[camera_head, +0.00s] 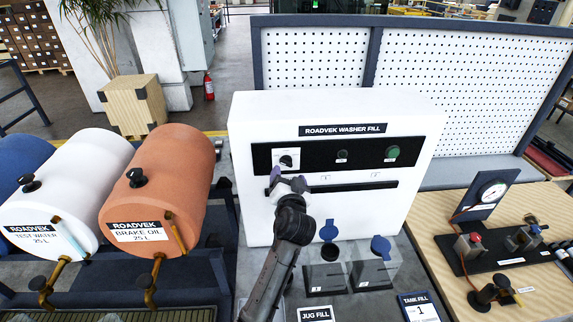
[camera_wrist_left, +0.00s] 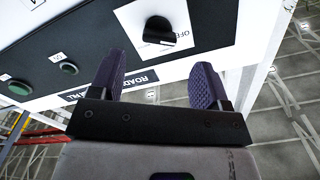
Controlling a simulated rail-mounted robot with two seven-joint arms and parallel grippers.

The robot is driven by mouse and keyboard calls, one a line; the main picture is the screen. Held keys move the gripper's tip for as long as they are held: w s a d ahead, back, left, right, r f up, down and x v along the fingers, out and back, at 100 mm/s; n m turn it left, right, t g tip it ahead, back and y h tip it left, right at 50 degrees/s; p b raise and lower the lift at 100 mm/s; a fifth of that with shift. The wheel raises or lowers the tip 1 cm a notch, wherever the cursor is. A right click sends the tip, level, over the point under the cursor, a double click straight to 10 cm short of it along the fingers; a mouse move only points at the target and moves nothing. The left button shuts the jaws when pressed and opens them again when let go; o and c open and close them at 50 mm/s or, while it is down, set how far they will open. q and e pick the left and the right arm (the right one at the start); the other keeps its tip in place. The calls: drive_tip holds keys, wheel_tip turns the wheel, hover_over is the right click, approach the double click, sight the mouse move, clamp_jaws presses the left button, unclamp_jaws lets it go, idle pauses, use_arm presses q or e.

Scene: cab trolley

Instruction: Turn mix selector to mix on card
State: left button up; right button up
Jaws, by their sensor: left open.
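The selector (camera_head: 286,158) is a dark knob on a square white plate at the left of the black strip on the white Roadvek Washer Fill cabinet (camera_head: 250,215). In the left wrist view the black knob (camera_wrist_left: 158,30) sits on its white plate, with "OFF" lettering partly legible beside it. My left gripper (camera_head: 288,181) is open just below the knob in the head view. In the wrist view its two purple fingers (camera_wrist_left: 157,80) are apart and empty, with the knob beyond their tips. A card reading "TANK FILL 1" (camera_head: 420,308) lies at the lower right; its small print is unreadable.
Two grey blocks with blue caps (camera_head: 380,248) stand below the cabinet. A brake oil drum (camera_head: 160,190) is at left. A wooden bench (camera_head: 530,200) with a gauge is at right.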

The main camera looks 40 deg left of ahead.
sight(286, 165)
use_arm(q)
drive_tip(key=shift+p+x, duration=0.4)
drive_tip(key=shift+x, duration=2)
drive_tip(key=shift+c, duration=0.3)
drive_tip(key=c, duration=0.9)
drive_tip(key=shift+o, duration=0.2)
